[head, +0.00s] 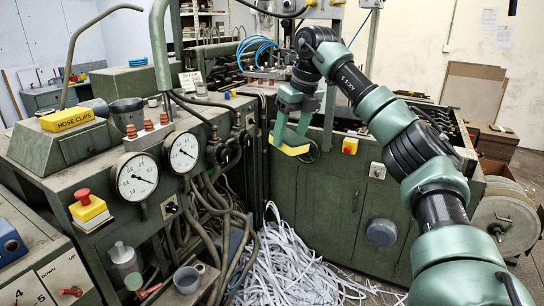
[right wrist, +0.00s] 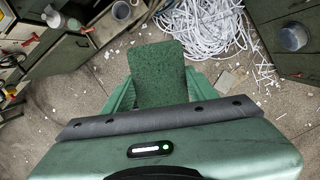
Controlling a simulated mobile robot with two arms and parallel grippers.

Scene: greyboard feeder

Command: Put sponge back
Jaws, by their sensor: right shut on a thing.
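My right gripper (head: 291,138) hangs at the end of its green arm, in front of the gap between the two green machines. It is shut on the sponge (head: 295,150), whose yellow part shows below the fingers in the head view. In the right wrist view the sponge (right wrist: 157,62) shows a dark green rough face between the fingers (right wrist: 157,90). The sponge is held in the air, above the floor with shredded strips. The fingers hide part of it. My left gripper is not in view.
A bench with gauges (head: 138,176), a yellow hose clips box (head: 74,118) and a red stop button (head: 86,202) stands at left. A green cabinet (head: 335,205) stands behind the arm. White strips (head: 285,265) cover the floor between. Blue hoses (head: 257,48) lie farther back.

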